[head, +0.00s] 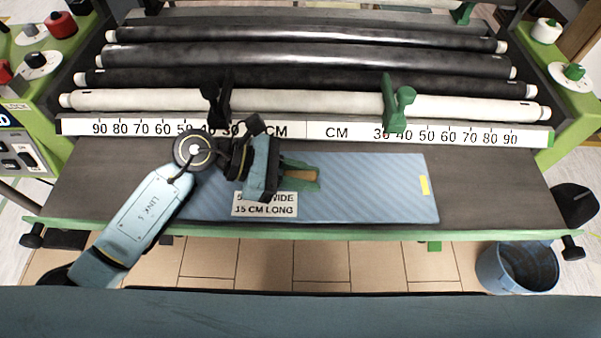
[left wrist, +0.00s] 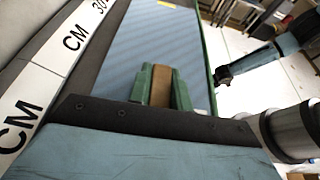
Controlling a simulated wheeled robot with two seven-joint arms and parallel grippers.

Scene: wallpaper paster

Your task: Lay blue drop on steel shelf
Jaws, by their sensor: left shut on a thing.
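The blue drop (head: 370,185) is a flat, pale blue striped sheet with a yellow mark near its right end. It lies along or just over the dark steel shelf (head: 490,195); I cannot tell whether it touches everywhere. It also shows in the left wrist view (left wrist: 150,45). My left gripper (head: 302,175) is over the drop's middle, its green fingers shut on a brown block (left wrist: 161,86). I cannot tell whether the block is fixed to the drop. The gripper and arm hide part of the drop's left side. My right gripper is not in the head view.
A centimetre scale (head: 340,131) runs behind the shelf, with a dark clamp (head: 218,105) and a green clamp (head: 396,105) above it. Several rollers lie further back. A blue bucket (head: 490,275) stands below at right. The shelf's right end is clear.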

